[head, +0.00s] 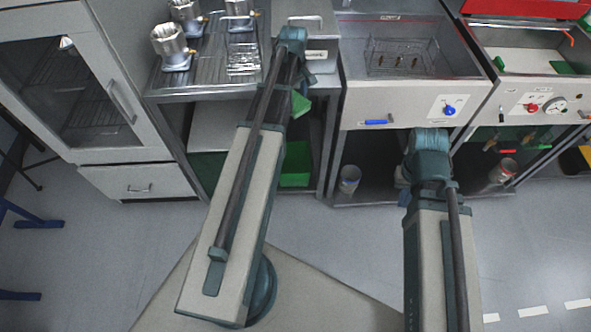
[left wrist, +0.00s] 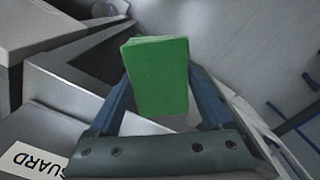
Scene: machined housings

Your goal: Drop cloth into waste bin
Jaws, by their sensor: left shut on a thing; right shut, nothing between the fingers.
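The green cloth (left wrist: 158,75) looks like a folded block and sits between the two fingers of my left gripper (left wrist: 162,100) in the left wrist view. In the head view a green corner of the cloth (head: 300,104) shows beside my left arm. The left fingers are largely hidden there. My right arm reaches toward the sink bench at the right, and its fingers are hidden behind its own links. A green bin-like thing (head: 295,165) stands under the bench, partly covered by my left arm. I cannot tell surely that it is the waste bin.
A steel bench with a drain tray (head: 205,55) holds several metal housings (head: 172,45). A sink unit (head: 405,85) with a wire basket stands right of it, and a red-lidded unit (head: 525,60) further right. A glass-door cabinet (head: 75,85) is at left.

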